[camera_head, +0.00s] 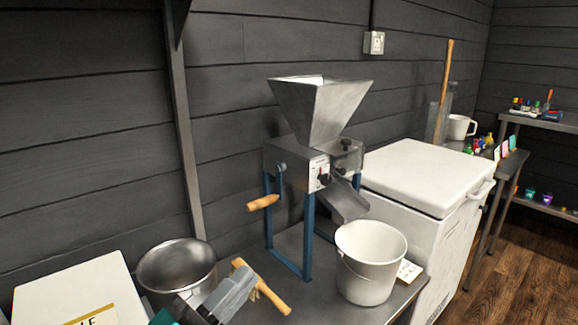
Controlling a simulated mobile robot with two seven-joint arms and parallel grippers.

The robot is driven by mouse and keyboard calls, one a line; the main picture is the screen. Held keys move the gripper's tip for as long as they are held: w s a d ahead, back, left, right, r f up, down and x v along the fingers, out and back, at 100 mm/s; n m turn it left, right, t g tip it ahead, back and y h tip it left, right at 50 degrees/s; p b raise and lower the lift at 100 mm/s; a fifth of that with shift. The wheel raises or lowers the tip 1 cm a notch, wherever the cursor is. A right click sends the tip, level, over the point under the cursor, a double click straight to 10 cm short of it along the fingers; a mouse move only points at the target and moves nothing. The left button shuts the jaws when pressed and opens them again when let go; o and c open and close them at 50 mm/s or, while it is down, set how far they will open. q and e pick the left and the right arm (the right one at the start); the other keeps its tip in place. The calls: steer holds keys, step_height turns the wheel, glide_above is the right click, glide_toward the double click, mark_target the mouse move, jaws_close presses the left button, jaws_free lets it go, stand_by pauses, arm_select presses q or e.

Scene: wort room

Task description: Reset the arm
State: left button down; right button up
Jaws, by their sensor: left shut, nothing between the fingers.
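My left gripper (240,286) is at the bottom of the head view, left of centre. Its grey fingers are shut and hold nothing. It is in front of the metal pot (177,262) and beside a wooden-handled item (262,287), which it partly hides. I cannot tell whether it touches that item. My right gripper is not in view.
A grain mill (318,120) with a crank handle (263,203) stands on the dark table (240,252). A white bucket (370,265) stands below its chute. A white box (80,290) is at lower left. A white chest freezer (420,180) stands at right.

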arm_select(q)
steer(key=a+f+n+y, duration=0.4)
steer(key=f+n+y, duration=0.4)
steer(key=f+n, duration=0.25)
steer(key=s+a+f+n+g+y, duration=0.1)
steer(key=s+f+n+g, duration=0.1)
steer(key=f, duration=0.3)
steer(key=s+a+f+n+g+y+p, duration=0.1)
steer(key=s+f+n+g, duration=0.1)
steer(key=s+f+n, duration=0.2)
steer(key=s+a+f+n+g+y, duration=0.1)
steer(key=s+a+f+n+g, duration=0.1)
steer(key=f, duration=0.5)
steer(key=shift+s+f+n+g, duration=0.1)
steer(key=shift+s+n+g, duration=0.2)
steer(key=shift+s+n, duration=0.2)
step_height(320, 180, up, 8)
steer(key=a+y+p, duration=0.1)
steer(key=a+p, duration=0.1)
steer(key=p, duration=1)
steer(key=shift+s+a, duration=0.35)
steer(key=shift+a, duration=0.05)
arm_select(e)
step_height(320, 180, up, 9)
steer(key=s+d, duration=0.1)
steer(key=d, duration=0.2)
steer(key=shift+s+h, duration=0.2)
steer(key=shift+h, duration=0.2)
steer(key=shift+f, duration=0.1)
